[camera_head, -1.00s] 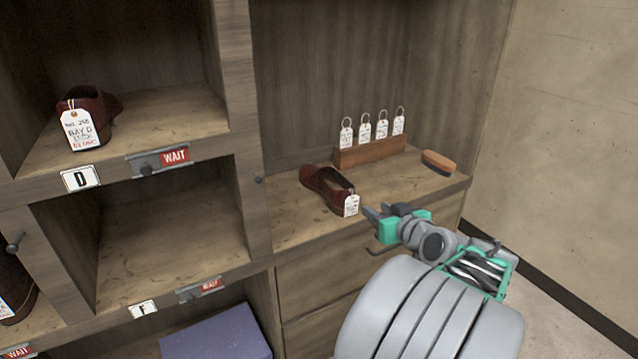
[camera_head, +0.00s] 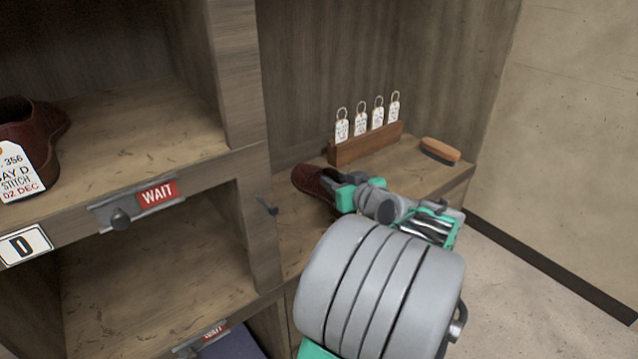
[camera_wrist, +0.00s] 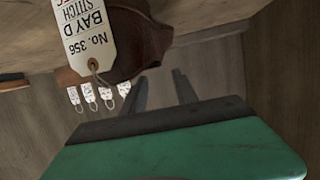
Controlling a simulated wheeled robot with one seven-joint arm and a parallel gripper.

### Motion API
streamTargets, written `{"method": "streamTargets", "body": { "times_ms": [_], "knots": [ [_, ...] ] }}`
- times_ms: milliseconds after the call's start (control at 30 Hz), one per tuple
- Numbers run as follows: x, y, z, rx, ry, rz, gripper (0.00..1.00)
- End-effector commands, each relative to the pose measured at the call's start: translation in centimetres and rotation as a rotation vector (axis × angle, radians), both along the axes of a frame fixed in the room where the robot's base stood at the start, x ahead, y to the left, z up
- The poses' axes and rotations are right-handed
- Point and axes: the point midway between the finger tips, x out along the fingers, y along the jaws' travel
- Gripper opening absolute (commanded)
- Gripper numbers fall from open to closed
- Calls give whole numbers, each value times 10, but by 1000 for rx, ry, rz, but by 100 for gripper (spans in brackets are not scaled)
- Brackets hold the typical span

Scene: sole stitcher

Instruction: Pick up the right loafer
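A dark red loafer (camera_head: 309,181) lies on the wooden counter, its near end and tag hidden behind my gripper in the head view. In the wrist view the loafer (camera_wrist: 140,45) is just beyond the fingertips, partly covered by a white tag (camera_wrist: 84,30) reading No. 356, BAY D, STITCH. My gripper (camera_wrist: 163,88) is open, its two dark fingers apart with nothing visible between them. Contact with the loafer cannot be told. A second dark red loafer (camera_head: 35,128) with a similar tag sits in the bay marked D, cut off at the left edge.
A wooden block (camera_head: 366,145) with several tagged rings stands behind the counter loafer. A brush (camera_head: 440,151) lies to its right. A wooden divider (camera_head: 240,75) with a small peg (camera_head: 267,205) stands to the left. The bay below D looks empty where visible.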

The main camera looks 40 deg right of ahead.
Motion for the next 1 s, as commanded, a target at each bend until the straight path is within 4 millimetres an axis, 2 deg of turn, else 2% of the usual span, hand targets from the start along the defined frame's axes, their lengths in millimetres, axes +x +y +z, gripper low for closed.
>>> {"method": "streamTargets", "body": {
  "times_ms": [367,633,1000],
  "knots": [
    [55,-14,-22,3,1,0,35],
    [60,-15,-23,1,1,0,35],
    [61,-14,-23,1,1,1,5]
  ]
}}
